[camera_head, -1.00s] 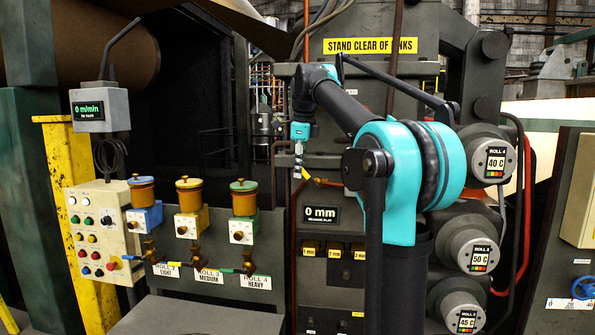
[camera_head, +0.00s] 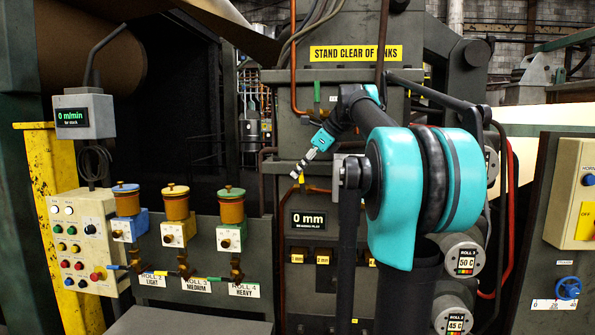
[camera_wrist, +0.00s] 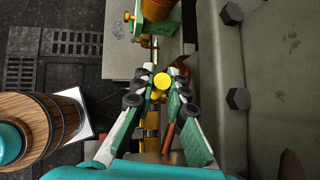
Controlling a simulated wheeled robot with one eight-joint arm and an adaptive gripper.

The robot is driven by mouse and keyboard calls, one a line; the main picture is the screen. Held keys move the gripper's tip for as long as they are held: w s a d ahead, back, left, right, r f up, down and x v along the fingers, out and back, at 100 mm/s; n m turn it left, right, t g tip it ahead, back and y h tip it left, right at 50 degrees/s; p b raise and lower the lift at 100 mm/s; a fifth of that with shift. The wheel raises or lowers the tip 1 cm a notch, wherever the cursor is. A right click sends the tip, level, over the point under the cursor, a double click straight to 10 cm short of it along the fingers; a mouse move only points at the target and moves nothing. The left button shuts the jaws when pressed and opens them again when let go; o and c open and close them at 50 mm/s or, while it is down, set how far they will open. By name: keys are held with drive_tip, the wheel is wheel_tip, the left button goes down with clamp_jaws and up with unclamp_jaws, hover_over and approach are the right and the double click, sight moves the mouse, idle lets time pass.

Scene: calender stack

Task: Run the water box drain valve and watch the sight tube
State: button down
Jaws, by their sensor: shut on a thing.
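My gripper (camera_head: 299,174) reaches down and left in the head view, in front of the grey machine frame. Its fingertips are at a small yellow handle (camera_head: 301,179) beside an orange pipe. In the wrist view the two green-and-white fingers of my gripper (camera_wrist: 162,84) close around a round yellow knob (camera_wrist: 161,81). The gripper is shut on this yellow knob. The valve body below it is mostly hidden by the fingers. I cannot pick out a sight tube with certainty in either view.
Three lubricator cups stand to the left, among them a green-topped one (camera_head: 231,207). A control box (camera_head: 83,236) is farther left. A wooden barrel (camera_wrist: 30,130) shows in the wrist view. A bolted grey plate (camera_wrist: 255,90) stands close right of the fingers.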

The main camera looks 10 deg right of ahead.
idle(0.3)
drive_tip(key=c, duration=1.5)
unclamp_jaws()
drive_tip(key=shift+d+r, duration=0.1)
drive_tip(key=v, duration=1.1)
drive_tip(key=shift+s+d+r, duration=0.2)
drive_tip(key=shift+s+r, duration=0.05)
